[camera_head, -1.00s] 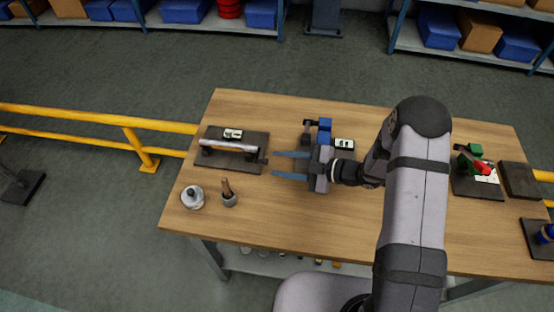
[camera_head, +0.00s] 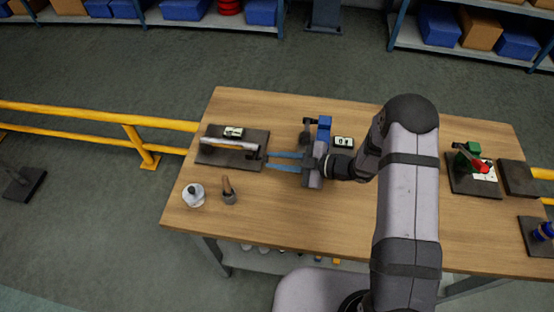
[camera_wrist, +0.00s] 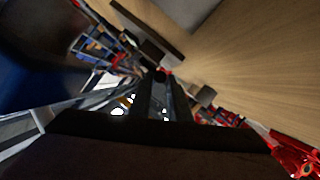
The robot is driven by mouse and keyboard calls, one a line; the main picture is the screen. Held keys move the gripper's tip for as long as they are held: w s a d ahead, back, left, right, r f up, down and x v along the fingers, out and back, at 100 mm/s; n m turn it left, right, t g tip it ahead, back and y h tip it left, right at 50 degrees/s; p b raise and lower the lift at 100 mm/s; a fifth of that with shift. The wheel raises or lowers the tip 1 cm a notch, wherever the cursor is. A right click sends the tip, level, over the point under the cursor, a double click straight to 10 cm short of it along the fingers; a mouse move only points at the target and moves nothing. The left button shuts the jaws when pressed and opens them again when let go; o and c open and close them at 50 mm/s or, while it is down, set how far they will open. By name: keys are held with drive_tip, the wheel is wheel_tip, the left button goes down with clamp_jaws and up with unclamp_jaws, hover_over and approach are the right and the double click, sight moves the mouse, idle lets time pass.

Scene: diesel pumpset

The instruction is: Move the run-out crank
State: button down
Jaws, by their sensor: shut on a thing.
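The run-out fixture has a pale shaft (camera_head: 230,142) lying across a dark base plate (camera_head: 213,158) at the left of the bench. The run-out crank appears to be the small dark piece (camera_head: 261,151) at the shaft's right end. My gripper (camera_head: 266,160) reaches in from the right, with its blue fingers close together at that piece and shut on it. In the wrist view the two dark fingers (camera_wrist: 163,78) converge on a small dark part at their tips. The fingers hide most of the crank, so its exact angle is unclear.
A blue device (camera_head: 324,128) and a small white display (camera_head: 343,142) stand close behind my gripper. A green and red fixture (camera_head: 472,160) is at right. The front middle of the bench is clear.

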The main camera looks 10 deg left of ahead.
drive_tip(key=shift+w+r+m+g, duration=0.15)
drive_tip(key=shift+r+m+g, duration=0.15)
drive_tip(key=shift+m, duration=0.1)
drive_tip(key=shift+f, duration=0.1)
drive_tip(key=c, duration=1.7)
unclamp_jaws()
drive_tip(key=shift+o, duration=0.2)
drive_tip(key=shift+d, duration=0.1)
drive_tip(key=b+v, duration=0.2)
drive_tip(key=v, duration=0.3)
drive_tip(key=shift+d, duration=0.4)
drive_tip(key=shift+s+d+r, duration=0.25)
drive_tip(key=shift+d+r, duration=0.2)
drive_tip(key=shift+d, duration=0.15)
